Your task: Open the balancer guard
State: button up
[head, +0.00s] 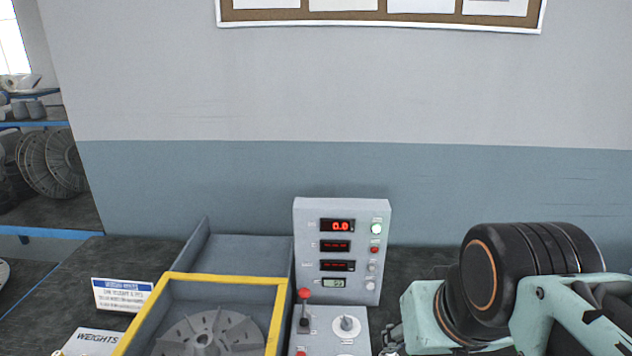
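The balancer (190,277) stands on the bench at the lower left of the head view, cut off by the bottom edge. A yellow frame, which looks like its guard (225,279), lies flat around the top of the grey housing. A grey finned rotor (210,335) shows inside the frame; I cannot tell whether a clear pane covers it. My gripper (390,338) shows only as a small dark part at the bottom edge, right of the balancer and apart from the yellow frame. Its fingers are mostly hidden.
A control panel (342,250) with red displays stands behind a lower console with a red-knobbed lever (304,310) and a white dial (346,327). A sign (122,294) and a WEIGHTS box (95,342) sit at left. Shelves (45,165) stand far left.

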aim_at(271, 349)
jog(key=u, duration=1.3)
jog(key=k+u, duration=0.25)
jog(key=k, duration=0.25)
jog(key=i+z, duration=0.35)
jog(key=i, duration=0.15)
